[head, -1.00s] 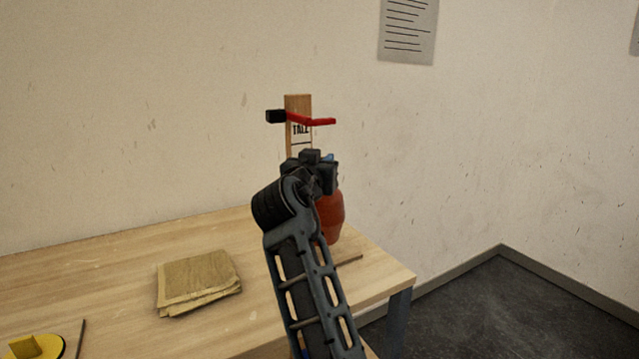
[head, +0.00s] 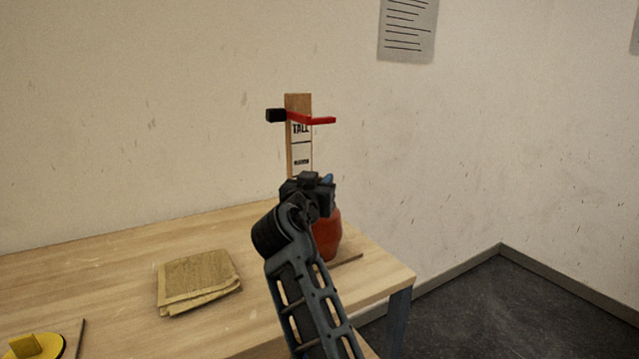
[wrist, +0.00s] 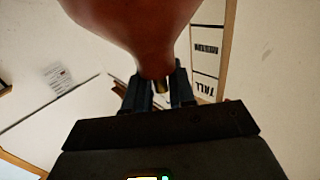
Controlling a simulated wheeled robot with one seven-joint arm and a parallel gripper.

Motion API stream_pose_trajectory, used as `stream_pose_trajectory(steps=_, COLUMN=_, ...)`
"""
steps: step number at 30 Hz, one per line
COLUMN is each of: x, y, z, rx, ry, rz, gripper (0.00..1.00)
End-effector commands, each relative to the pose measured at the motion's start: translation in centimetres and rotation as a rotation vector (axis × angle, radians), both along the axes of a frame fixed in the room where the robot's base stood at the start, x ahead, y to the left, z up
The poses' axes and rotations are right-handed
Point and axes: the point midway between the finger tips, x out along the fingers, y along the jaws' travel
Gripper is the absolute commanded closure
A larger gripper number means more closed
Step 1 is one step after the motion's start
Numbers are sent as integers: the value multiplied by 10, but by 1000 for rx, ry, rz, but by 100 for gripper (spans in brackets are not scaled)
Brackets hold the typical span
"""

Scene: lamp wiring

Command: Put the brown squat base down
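The brown squat base (head: 328,237) is a rounded reddish-brown body, partly hidden behind my arm in the head view. In the wrist view the base (wrist: 135,25) fills the top, narrowing to a neck with a brass-coloured end between my fingers. My gripper (wrist: 160,90) is shut on this neck. In the head view my gripper (head: 318,184) is mostly hidden by its own wrist. The base is low over the right end of the table (head: 110,260); I cannot tell whether its underside touches.
A wooden height gauge (head: 299,150) marked TALL stands just behind the base, with a red arm (head: 312,121) sticking out above. A folded tan cloth (head: 198,278) lies left of my arm. A yellow object (head: 38,346) is at the lower left. Bare tabletop lies between.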

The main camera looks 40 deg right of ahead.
Motion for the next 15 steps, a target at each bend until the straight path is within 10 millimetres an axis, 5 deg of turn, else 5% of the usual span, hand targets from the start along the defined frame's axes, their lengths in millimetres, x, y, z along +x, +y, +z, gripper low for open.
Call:
stream_pose_trajectory(steps=6, x=0, y=0, z=0, rx=0, ry=0, rz=0, gripper=55)
stream_pose_trajectory(steps=15, x=0, y=0, z=3, rx=0, ry=0, rz=0, gripper=55)
